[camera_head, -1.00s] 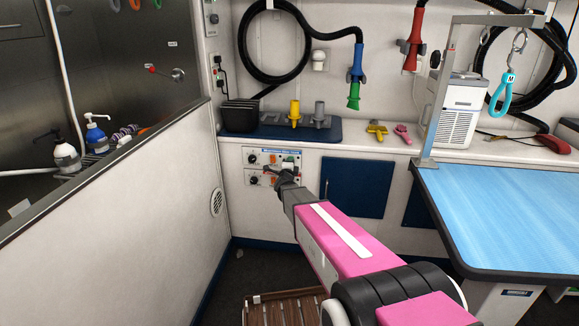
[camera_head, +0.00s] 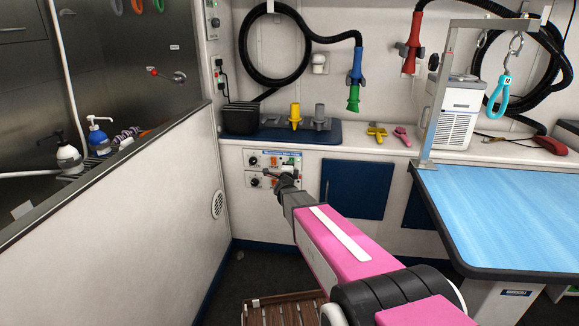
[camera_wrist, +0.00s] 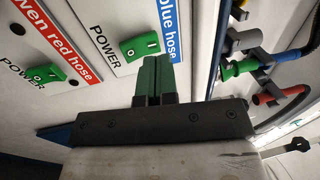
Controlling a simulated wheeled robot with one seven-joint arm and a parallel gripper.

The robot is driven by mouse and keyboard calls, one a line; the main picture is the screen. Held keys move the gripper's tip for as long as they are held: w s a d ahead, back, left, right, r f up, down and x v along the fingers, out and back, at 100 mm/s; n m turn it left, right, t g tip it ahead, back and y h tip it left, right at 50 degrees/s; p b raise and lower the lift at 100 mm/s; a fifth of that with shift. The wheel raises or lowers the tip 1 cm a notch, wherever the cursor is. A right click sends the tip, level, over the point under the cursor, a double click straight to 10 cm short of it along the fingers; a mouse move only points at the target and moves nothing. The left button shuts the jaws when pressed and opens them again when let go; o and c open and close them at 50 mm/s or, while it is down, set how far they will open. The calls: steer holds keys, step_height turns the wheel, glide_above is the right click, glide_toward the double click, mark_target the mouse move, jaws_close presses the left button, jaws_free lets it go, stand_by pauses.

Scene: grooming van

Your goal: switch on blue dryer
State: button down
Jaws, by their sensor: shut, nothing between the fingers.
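The control panel (camera_head: 265,158) on the white cabinet front has two rows of controls. In the wrist view, the blue hose label (camera_wrist: 171,30) stands beside a green power switch (camera_wrist: 141,46) marked O and I. A second green switch (camera_wrist: 45,72) belongs to the red hose label (camera_wrist: 75,40). My gripper (camera_wrist: 153,75) is shut and empty, its green fingertips just beside the blue hose switch; I cannot tell if they touch. In the head view my gripper (camera_head: 287,176) is at the panel's right part and hides some of the lower row. Which side of the switch is pressed is unclear.
A blue hose nozzle (camera_head: 356,78) and a red one (camera_head: 414,40) hang on the back wall. The blue grooming table (camera_head: 505,205) stands at right, and a low partition (camera_head: 130,195) at left. Wooden slats (camera_head: 285,310) lie on the floor in front.

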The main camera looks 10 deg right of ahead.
steer(key=s+a+r, duration=0.1)
steer(key=s+a, duration=0.2)
steer(key=s, duration=0.7)
steer(key=shift+s+a+r, duration=0.2)
steer(key=shift+s+r, duration=0.05)
steer(key=shift+r, duration=0.15)
steer(key=s+a+f+n+g+y, duration=0.3)
steer(key=s+f+n+g+y, duration=0.45)
steer(key=n, duration=0.55)
steer(key=s+d+f+n+g, duration=0.1)
steer(key=s+d+n+g, duration=0.1)
steer(key=s, duration=0.4)
steer(key=s+d+f+n+g+h, duration=0.1)
steer(key=s+d+f+n+g, duration=0.1)
steer(key=s+g, duration=0.3)
steer(key=s+d+f+n+g, duration=0.1)
steer(key=s+n+g, duration=0.3)
steer(key=s, duration=0.3)
steer(key=shift+s+d+f+n, duration=0.25)
steer(key=shift+d+f+n, duration=0.05)
steer(key=shift+d+f, duration=0.1)
